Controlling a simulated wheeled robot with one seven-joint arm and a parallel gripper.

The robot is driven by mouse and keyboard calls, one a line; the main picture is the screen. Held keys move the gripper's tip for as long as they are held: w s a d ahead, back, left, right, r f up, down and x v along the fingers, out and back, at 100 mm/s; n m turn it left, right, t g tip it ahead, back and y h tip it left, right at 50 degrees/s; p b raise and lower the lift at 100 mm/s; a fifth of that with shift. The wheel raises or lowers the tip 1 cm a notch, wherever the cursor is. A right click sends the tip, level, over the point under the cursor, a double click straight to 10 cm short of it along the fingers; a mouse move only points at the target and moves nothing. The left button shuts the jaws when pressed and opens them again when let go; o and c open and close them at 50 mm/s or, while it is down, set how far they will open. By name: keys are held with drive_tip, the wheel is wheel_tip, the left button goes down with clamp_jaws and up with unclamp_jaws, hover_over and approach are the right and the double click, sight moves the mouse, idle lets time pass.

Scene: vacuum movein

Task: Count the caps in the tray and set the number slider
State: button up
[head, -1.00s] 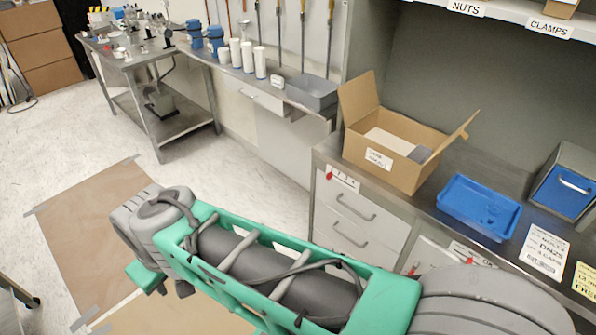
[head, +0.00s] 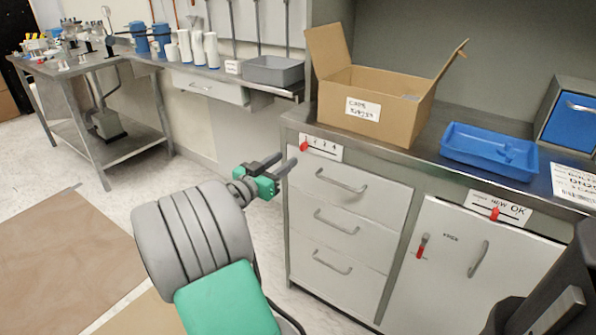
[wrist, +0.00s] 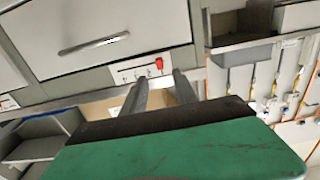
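The number slider (head: 325,151) is a white label with digits on the front of the counter, above the top drawer. Its red knob (head: 304,147) is at the left end in the head view; the knob also shows in the wrist view (wrist: 159,64). My gripper (head: 283,163) is just left of and below the knob in the head view, apparently not touching it. In the wrist view its two grey fingers (wrist: 161,82) are spread with nothing between them.
An open cardboard box (head: 372,105) labelled for caps stands left of the tray. Drawers (head: 340,185) with handles are below the slider. Another slider with a red knob (head: 495,214) sits on the door label to the right. A grey bin (head: 274,71) is behind on the left.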

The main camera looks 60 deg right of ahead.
sight(301, 147)
drive_tip(key=d, duration=0.5)
drive_tip(key=s+d, duration=0.1)
drive_tip(key=d, duration=0.1)
drive_tip(key=shift+s+d+r, duration=0.1)
drive_tip(key=shift+d+r, duration=0.05)
drive_tip(key=shift+d, duration=0.05)
drive_tip(key=shift+c, duration=0.3)
clamp_jaws()
idle(0.7)
